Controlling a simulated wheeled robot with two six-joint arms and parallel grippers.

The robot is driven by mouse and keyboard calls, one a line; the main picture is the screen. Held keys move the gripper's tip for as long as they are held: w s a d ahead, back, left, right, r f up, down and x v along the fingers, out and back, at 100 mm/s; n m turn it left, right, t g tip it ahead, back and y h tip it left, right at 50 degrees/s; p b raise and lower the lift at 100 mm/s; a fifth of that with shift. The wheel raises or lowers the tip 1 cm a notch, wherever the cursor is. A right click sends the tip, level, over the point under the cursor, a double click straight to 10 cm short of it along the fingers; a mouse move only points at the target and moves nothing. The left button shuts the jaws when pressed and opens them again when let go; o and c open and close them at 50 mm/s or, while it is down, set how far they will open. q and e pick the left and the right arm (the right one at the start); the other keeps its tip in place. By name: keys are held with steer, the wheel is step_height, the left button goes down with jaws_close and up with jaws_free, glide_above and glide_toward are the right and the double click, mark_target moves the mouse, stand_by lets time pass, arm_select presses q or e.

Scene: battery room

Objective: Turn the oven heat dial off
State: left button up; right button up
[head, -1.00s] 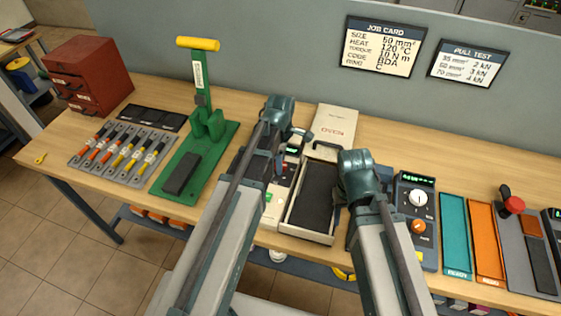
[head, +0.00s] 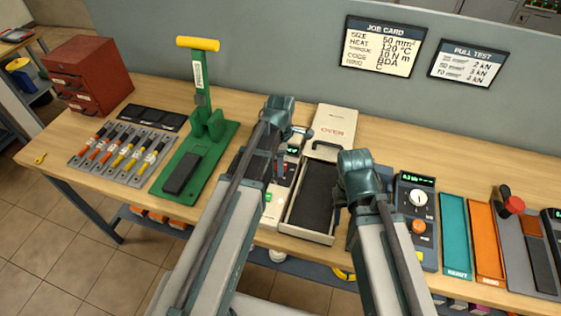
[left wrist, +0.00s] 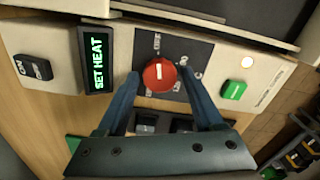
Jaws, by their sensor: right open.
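The oven's heat dial (left wrist: 159,74) is a round red knob with a white line on its face, on a dark plate of the control panel. My left gripper (left wrist: 159,79) has one finger on each side of the dial, with a narrow gap showing at both sides. A display (left wrist: 97,58) left of the dial reads SET HEAT in green. In the head view the oven (head: 336,118) is a pale box with a dark tray in front; my left arm partly covers its panel. My right gripper (head: 341,205) is right of the tray, its fingers mostly hidden.
A green button (left wrist: 233,89) and a dark switch (left wrist: 34,67) sit on the same panel. A green press (head: 202,125) stands to the left. A meter with a white dial (head: 418,199) is right of my right arm. Teal and orange trays lie further right.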

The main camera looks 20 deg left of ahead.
arm_select(q)
steer(key=shift+o, duration=0.6)
steer(key=shift+r, duration=0.1)
arm_select(e)
steer(key=shift+r, duration=0.1)
arm_select(q)
step_height(320, 180, up, 14)
steer(key=p, duration=1.3)
steer(key=shift+f+p, duration=0.2)
steer(key=shift+p, duration=0.2)
arm_select(e)
step_height(320, 180, up, 14)
steer(key=shift+f, duration=0.2)
arm_select(q)
steer(key=s+d+f+m+b, duration=0.3)
steer(key=s+d+m, duration=0.2)
steer(key=m, duration=0.7)
steer(key=s+d+f+m+y+b, duration=0.1)
steer(key=s+d+f+m+b, duration=0.3)
steer(key=s+m, duration=0.5)
steer(key=d+m, duration=0.1)
steer(key=m, duration=0.2)
steer(key=shift+s+d+f+m, duration=0.15)
steer(key=shift+s+d+m, duration=0.1)
steer(key=shift+d+m, duration=0.05)
arm_select(e)
step_height(320, 180, down, 7)
steer(key=shift+f, duration=0.2)
